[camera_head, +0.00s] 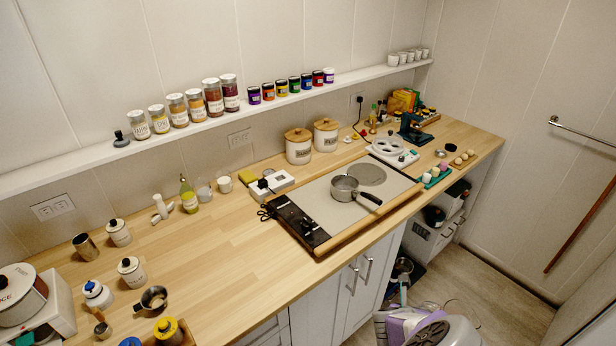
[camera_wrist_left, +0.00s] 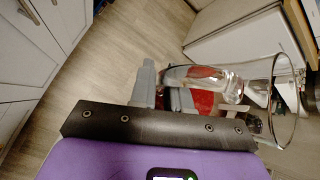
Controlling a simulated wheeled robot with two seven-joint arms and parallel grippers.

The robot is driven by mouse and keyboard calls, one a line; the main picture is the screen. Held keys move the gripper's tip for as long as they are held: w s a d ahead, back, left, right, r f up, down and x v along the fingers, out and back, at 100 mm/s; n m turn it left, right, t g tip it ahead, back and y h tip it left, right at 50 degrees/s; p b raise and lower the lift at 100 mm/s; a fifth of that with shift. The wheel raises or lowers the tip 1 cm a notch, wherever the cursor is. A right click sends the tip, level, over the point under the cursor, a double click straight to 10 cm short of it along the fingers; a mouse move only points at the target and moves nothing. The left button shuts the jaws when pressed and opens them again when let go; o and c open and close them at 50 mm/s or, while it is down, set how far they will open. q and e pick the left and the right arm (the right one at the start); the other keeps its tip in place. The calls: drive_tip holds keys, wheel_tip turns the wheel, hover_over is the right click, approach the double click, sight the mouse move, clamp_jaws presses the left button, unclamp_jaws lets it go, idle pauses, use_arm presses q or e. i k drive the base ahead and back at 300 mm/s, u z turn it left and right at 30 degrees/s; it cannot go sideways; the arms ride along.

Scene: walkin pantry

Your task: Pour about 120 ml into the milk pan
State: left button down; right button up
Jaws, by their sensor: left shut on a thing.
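A small grey metal pan (camera_head: 345,187) with a dark handle stands on the hob (camera_head: 318,190) in the head view. Its handle points to the front right, and I see no liquid in it. In the left wrist view my left gripper (camera_wrist_left: 200,93) is shut on a clear glass vessel (camera_wrist_left: 260,72). The vessel lies sideways across that picture, its wide round rim at the right. I cannot tell how much liquid it holds. A purple and white part of mine shows at the bottom edge of the head view. My right gripper cannot be made out.
A white machine (camera_head: 394,151) stands right of the hob, and two lidded canisters (camera_head: 299,147) stand behind it. Jars (camera_head: 212,98) line the wall shelf (camera_head: 75,163). A second small metal pan (camera_head: 153,298) is at the front left. The counter (camera_head: 215,250) left of the hob is mostly clear.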

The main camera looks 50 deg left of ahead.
sight(344, 187)
drive_tip(key=u, duration=0.75)
